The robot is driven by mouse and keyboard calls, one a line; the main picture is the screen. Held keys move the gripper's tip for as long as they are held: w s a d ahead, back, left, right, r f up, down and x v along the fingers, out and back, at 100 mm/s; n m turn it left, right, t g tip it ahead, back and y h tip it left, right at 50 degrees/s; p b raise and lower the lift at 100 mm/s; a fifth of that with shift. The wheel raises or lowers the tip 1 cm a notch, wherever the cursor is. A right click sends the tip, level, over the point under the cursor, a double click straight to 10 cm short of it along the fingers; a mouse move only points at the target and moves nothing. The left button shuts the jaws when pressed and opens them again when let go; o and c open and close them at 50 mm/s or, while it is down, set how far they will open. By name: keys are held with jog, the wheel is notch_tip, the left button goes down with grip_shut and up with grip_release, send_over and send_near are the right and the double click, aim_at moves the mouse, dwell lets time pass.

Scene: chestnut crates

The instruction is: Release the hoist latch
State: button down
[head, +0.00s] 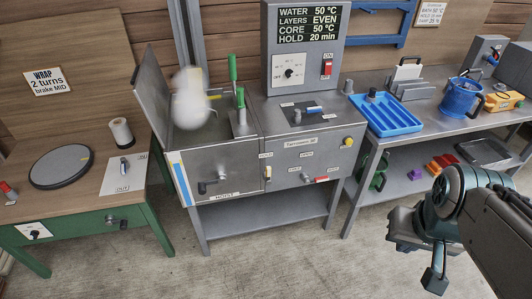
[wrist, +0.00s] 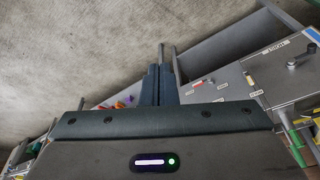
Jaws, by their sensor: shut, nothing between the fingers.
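The hoist stands at the metal tank (head: 228,168), whose front edge has a HOIST label (head: 224,194). A black handle (head: 206,186) sits on the tank front; it also shows in the wrist view (wrist: 301,58). Two green-gripped levers (head: 232,68) rise at the tank's right side. A pale, blurred bundle (head: 190,100) is above the open tank. I cannot tell for sure which part is the latch. My gripper (head: 434,282) is at the lower right, over the floor, well apart from the tank. In the wrist view its fingers (wrist: 157,82) are together and empty.
The control cabinet (head: 300,155) adjoins the tank on the right. A shelved bench (head: 400,139) with a blue tray (head: 394,116) and blue jug (head: 461,96) is further right. A wooden table (head: 85,210) with a dark turntable stands left. The floor in front is clear.

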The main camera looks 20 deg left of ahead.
jog(key=shift+s, duration=0.1)
jog(key=w+a+f+n+t+h+b, duration=0.1)
jog(key=w+a+f+n+h+b, duration=0.2)
jog(key=w+a+f+b, duration=0.35)
jog(key=w+a+f+n+t+h+b, duration=0.1)
jog(key=w+a+f+n+h+b, duration=0.15)
jog(key=w+f+b, duration=0.4)
jog(key=w+a+f+n+t+h+b, duration=0.1)
jog(key=w+a+f+n+h+b, duration=0.2)
jog(key=w+a+f+b, duration=0.5)
jog(key=w+a+f+n+t+y+b, duration=0.1)
jog(key=a+f+t+b, duration=0.4)
jog(key=a, duration=1)
jog(key=w+a+f+n+t+y+b, duration=0.2)
jog(key=a+f+n+t+b, duration=0.3)
jog(key=a, duration=1)
jog(key=shift+w+f+n+t+y, duration=0.2)
jog(key=shift+f+n+t+y, duration=0.15)
jog(key=shift+f+t+y, duration=0.45)
jog(key=shift+d, duration=0.1)
